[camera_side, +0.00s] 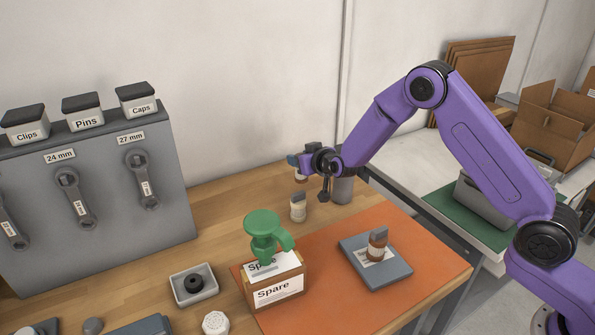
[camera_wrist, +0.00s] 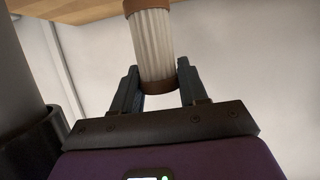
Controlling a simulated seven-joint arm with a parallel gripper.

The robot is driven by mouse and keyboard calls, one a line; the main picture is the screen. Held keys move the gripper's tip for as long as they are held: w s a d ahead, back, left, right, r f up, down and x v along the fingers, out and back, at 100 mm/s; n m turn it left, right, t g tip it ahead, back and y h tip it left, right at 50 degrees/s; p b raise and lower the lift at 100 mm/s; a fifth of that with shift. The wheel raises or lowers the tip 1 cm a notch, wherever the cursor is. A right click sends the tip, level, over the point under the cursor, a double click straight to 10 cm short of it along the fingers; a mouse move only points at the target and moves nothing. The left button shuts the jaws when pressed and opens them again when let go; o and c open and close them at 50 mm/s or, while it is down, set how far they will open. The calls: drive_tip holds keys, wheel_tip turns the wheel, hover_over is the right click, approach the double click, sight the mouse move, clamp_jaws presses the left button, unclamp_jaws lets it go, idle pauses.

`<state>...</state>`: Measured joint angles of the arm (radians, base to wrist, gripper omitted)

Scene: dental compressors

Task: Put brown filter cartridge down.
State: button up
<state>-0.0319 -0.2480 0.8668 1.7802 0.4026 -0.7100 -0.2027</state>
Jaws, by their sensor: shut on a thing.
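My gripper (camera_side: 310,173) is shut on a filter cartridge with brown end caps (camera_side: 300,177) and holds it above the back of the wooden table. In the wrist view, the cartridge (camera_wrist: 154,45) has a pale pleated body and sits between the two fingers of my gripper (camera_wrist: 158,84). A cream cartridge (camera_side: 298,208) with a grey top stands upright on the table below.
A grey cylinder (camera_side: 343,190) stands close to my gripper. An orange mat (camera_side: 430,268) carries the tray and, at its left, a box marked Spare (camera_side: 278,291) with a green object (camera_side: 263,226) above it. A grey tool panel (camera_side: 105,190) stands at left.

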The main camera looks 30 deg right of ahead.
drive_tip(key=shift+w+a+f, duration=0.1)
drive_tip(key=shift+w+f, duration=0.75)
drive_tip(key=shift+f, duration=1.65)
drive_tip(key=shift+f, duration=0.15)
drive_tip(key=o, duration=1)
drive_tip(key=shift+o, duration=0.2)
drive_tip(key=shift+r, duration=0.2)
drive_tip(key=v, duration=1.2)
